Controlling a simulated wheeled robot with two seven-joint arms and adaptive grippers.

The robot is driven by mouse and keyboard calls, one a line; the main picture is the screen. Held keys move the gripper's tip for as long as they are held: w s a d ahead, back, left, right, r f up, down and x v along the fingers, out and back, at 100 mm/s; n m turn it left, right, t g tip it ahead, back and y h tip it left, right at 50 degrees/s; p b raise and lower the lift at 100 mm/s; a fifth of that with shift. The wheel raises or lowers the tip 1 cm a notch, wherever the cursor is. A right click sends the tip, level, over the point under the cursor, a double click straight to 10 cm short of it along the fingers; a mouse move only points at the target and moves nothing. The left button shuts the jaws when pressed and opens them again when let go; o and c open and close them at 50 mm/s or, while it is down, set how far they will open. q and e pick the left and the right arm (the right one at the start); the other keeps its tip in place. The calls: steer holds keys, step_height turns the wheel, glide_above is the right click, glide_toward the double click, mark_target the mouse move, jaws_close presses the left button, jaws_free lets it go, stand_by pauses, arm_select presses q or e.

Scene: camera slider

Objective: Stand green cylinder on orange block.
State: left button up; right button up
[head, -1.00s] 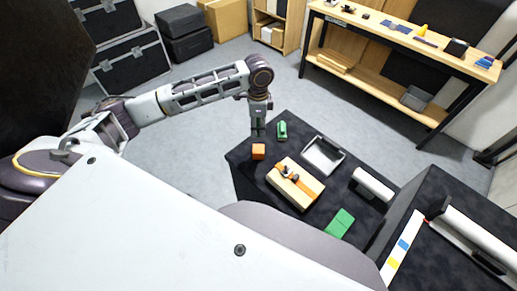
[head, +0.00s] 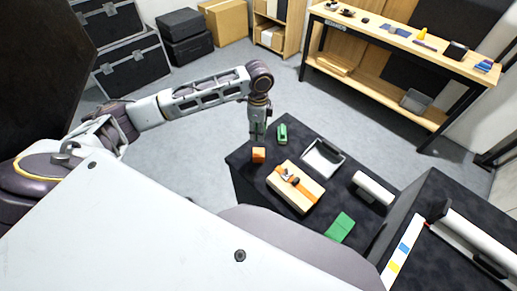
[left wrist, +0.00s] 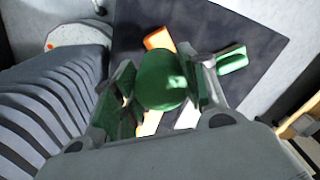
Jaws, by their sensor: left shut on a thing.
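My left gripper (head: 257,136) is shut on the green cylinder (left wrist: 160,80), which shows end-on between the fingers in the left wrist view. In the head view the cylinder is too small to make out clearly at the fingertips. The orange block (head: 259,155) lies on the dark table near its left corner, just below the gripper in the picture. In the left wrist view, part of the orange block (left wrist: 157,39) shows behind the cylinder. I cannot tell whether they touch. My right gripper is not in view.
On the dark table (head: 250,177) are another green object (head: 282,134), a tan box with an orange strap (head: 310,190), a grey-white tray (head: 336,160), a white roll-like object (head: 374,187) and a flat green piece (head: 340,227). A workbench (head: 400,40) stands farther back.

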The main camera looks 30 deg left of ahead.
arm_select(q)
step_height(320, 180, down, 6)
steer(key=shift+r, duration=0.2)
stand_by(0.3)
steer(key=shift+f, duration=1.95)
steer(key=shift+f, duration=0.1)
steer(key=o, duration=1)
